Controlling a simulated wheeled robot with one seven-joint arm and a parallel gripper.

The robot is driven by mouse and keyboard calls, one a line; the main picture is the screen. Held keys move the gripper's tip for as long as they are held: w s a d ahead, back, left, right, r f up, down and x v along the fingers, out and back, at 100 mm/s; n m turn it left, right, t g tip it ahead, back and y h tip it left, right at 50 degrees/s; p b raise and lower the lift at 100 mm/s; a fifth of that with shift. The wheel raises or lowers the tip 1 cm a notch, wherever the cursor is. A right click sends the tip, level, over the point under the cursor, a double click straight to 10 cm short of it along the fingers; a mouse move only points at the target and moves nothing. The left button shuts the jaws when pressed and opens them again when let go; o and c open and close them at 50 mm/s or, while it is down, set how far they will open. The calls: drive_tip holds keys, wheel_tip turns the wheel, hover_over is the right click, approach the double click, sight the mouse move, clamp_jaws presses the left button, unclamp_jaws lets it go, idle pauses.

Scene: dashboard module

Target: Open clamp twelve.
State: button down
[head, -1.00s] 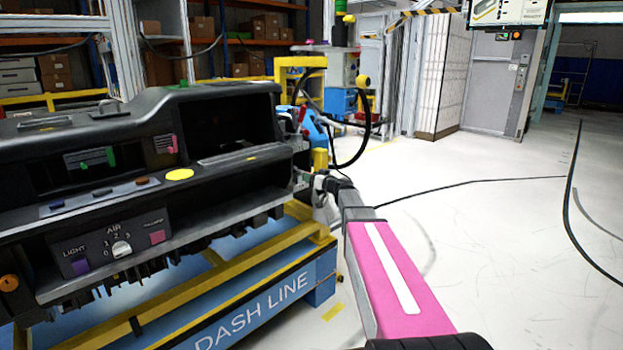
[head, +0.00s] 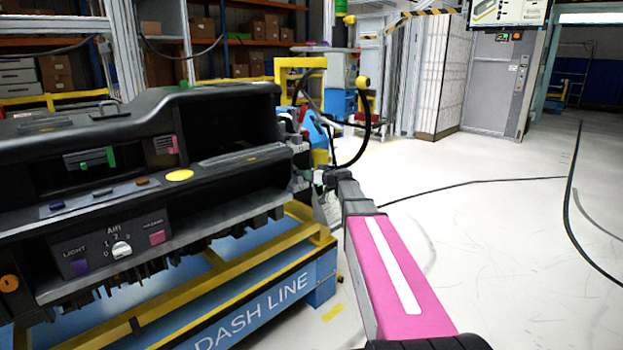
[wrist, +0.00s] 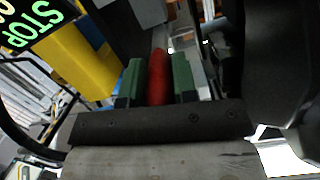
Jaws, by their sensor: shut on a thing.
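In the wrist view, a red rounded handle (wrist: 159,78) stands between the two green finger pads of my gripper (wrist: 158,70). The pads press on it from both sides, so my gripper is shut on it. A grey metal part shows just beyond the handle. No clamp number is readable. In the head view, my gripper (head: 318,186) is at the right end of the black dashboard module (head: 215,172), small and partly hidden by my arm. The handle cannot be made out there.
The dashboard rests on a blue and yellow cart (head: 270,312) marked DASH LINE. A yellow block (wrist: 82,58) and a green STOP display (wrist: 42,22) are close on the left in the wrist view. A black hose (head: 362,135) loops behind. Floor on the right is open, with cables.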

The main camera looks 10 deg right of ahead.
drive_tip(key=r+g+h, duration=0.2)
drive_tip(key=w+r+g, duration=0.1)
drive_tip(key=shift+a+r+g+h, duration=0.2)
drive_tip(key=shift+a+g+h, duration=0.15)
drive_tip(key=shift+g+h, duration=0.05)
drive_tip(key=shift+w+a+r+g+h, duration=0.25)
drive_tip(key=shift+w+r+g+h, duration=0.35)
drive_tip(key=shift+g, duration=0.3)
drive_tip(key=shift+w+a+r+g+h, duration=0.3)
drive_tip(key=shift+r+g+h, duration=0.2)
drive_tip(key=shift+g+h, duration=0.3)
drive_tip(key=c, duration=0.9)
unclamp_jaws()
drive_tip(key=shift+s+a, duration=0.1)
drive_tip(key=v, duration=1)
drive_tip(key=shift+d+r, duration=0.2)
drive_tip(key=shift+r, duration=0.15)
